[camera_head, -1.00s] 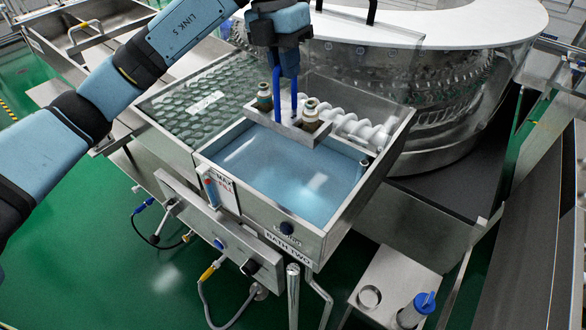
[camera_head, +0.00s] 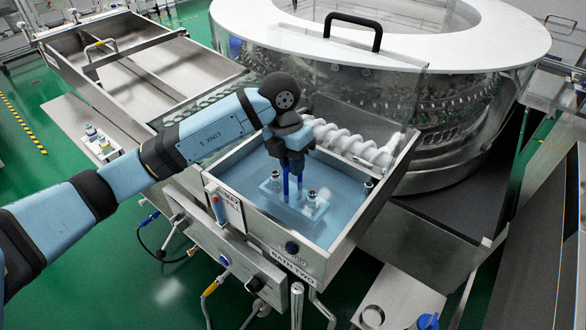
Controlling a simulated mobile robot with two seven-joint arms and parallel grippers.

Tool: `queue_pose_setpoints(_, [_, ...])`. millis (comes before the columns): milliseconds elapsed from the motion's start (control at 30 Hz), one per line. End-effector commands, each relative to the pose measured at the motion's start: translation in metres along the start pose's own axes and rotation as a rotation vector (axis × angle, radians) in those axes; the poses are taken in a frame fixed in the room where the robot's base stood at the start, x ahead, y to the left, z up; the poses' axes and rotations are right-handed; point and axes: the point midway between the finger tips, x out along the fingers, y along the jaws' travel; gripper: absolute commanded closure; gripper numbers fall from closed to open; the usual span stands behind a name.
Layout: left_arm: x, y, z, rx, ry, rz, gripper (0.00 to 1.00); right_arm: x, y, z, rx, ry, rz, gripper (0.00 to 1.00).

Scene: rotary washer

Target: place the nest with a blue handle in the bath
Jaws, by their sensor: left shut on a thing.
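The nest with a blue handle (camera_head: 299,190) is low in the bath labelled BATH TWO (camera_head: 228,172), its metal base seen through the blue liquid. Small vials (camera_head: 311,196) sit in the nest, their tops showing. My left gripper (camera_head: 290,160) is shut on the blue handle above the liquid. Whether the nest touches the bath floor cannot be told. My right gripper is not in view.
A white spiral auger (camera_head: 350,142) runs along the back of the bath. A large round washer with a white top (camera_head: 470,45) stands behind. Another nest with vials (camera_head: 98,142) stands at the left. A blue-capped bottle (camera_head: 428,321) is at the bottom right.

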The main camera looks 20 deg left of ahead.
Motion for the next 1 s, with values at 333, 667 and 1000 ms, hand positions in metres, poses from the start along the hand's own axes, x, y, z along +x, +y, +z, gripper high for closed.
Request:
queue_pose_setpoints(333, [0.022, 0.004, 0.000, 0.001, -0.001, -0.001, 1.00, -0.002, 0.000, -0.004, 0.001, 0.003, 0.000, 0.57])
queue_pose_setpoints(667, [0.024, 0.005, 0.000, 0.000, 0.000, 0.000, 0.62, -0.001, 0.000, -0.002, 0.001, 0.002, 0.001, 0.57])
queue_pose_setpoints(1000, [0.016, 0.005, 0.001, 0.001, -0.003, 0.000, 0.62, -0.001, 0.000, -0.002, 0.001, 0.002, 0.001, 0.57])
